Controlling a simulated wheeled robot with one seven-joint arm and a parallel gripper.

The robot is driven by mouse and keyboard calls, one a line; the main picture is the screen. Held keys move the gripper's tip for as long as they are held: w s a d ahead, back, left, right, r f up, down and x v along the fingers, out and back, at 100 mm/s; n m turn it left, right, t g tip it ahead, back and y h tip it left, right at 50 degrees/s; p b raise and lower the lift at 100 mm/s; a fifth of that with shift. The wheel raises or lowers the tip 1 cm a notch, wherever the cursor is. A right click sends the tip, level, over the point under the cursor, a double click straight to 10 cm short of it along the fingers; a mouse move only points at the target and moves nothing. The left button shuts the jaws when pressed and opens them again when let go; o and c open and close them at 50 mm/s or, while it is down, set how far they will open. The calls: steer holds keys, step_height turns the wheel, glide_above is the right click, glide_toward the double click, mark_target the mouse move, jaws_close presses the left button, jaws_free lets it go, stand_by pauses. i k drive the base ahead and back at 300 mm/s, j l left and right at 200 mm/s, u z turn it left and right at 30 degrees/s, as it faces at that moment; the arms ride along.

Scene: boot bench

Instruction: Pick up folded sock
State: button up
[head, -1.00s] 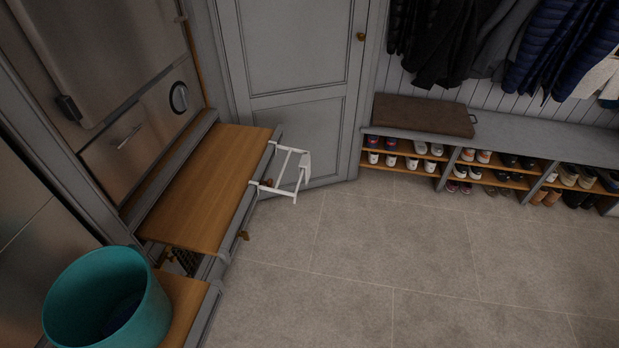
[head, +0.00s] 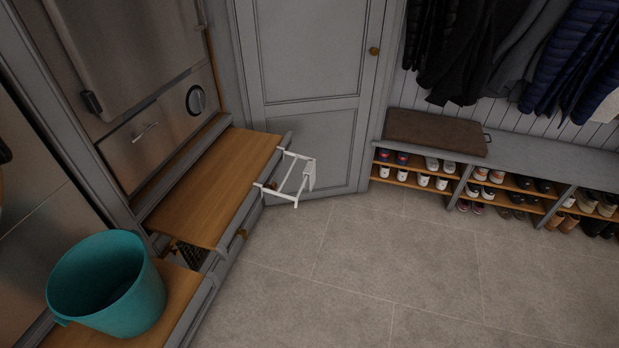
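I see no folded sock that I can make out in the head view. A teal bucket (head: 145,300) stands on a wooden ledge at the lower left; its inside is dark and its bottom is not visible. My gripper does not show in the head view.
A wooden pull-out shelf (head: 215,185) juts out below a steel appliance (head: 130,70), with a white rack (head: 291,190) at its end. A grey bench (head: 530,158) with a brown cushion (head: 435,133) and shoes below stands along the back wall. The tiled floor (head: 340,260) is clear.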

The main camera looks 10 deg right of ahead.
mark_target(310, 169)
steer(key=i+j, duration=0.2)
steer(key=i, duration=0.5)
steer(key=i+j+u, duration=0.1)
steer(key=i, duration=0.6)
steer(key=i+j, duration=0.3)
steer(key=i, duration=0.45)
